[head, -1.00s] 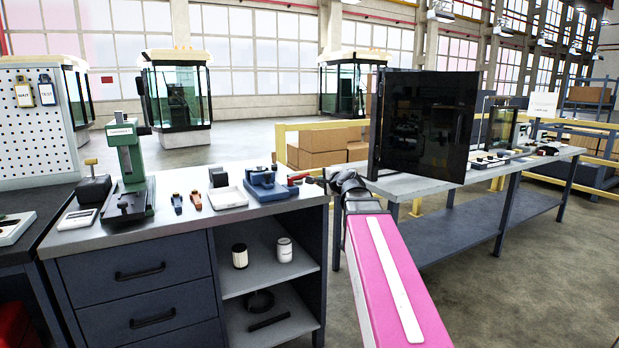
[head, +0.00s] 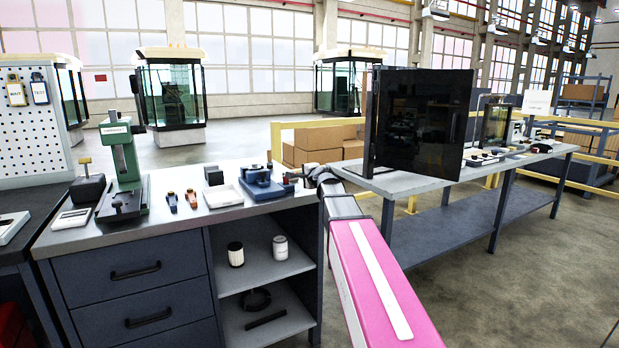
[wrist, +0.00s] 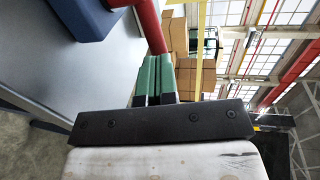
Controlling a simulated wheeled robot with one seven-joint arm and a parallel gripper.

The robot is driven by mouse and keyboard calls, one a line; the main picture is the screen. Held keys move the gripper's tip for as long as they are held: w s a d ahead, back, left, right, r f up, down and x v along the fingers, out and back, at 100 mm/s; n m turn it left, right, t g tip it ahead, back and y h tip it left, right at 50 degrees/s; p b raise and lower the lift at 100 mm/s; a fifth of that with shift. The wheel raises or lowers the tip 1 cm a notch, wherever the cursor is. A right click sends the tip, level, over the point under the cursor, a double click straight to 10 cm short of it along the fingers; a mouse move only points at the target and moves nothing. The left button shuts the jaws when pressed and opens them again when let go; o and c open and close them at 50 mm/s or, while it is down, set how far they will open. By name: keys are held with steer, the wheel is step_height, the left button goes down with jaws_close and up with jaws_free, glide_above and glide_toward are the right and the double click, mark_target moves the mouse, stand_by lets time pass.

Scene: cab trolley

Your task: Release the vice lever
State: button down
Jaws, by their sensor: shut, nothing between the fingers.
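The blue vice (head: 263,186) sits at the right end of the grey-topped bench in the head view. A corner of its blue body (wrist: 82,18) shows at the upper left of the wrist view. Its red lever (wrist: 151,28) runs down from the top of the wrist view to the tips of my gripper (wrist: 158,62). The green fingers are together with nothing between them. In the head view the lever is barely visible near my dark wrist.
A white tray (head: 224,197), small blue and orange tools (head: 192,198) and a green press (head: 122,170) stand left of the vice. A large dark panel (head: 415,125) stands on the second table behind my arm. Floor between the benches is open.

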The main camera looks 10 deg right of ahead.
steer(key=shift+w+a+f, duration=0.15)
steer(key=shift+w+a, duration=0.05)
steer(key=shift+w, duration=0.4)
steer(key=shift+w, duration=0.1)
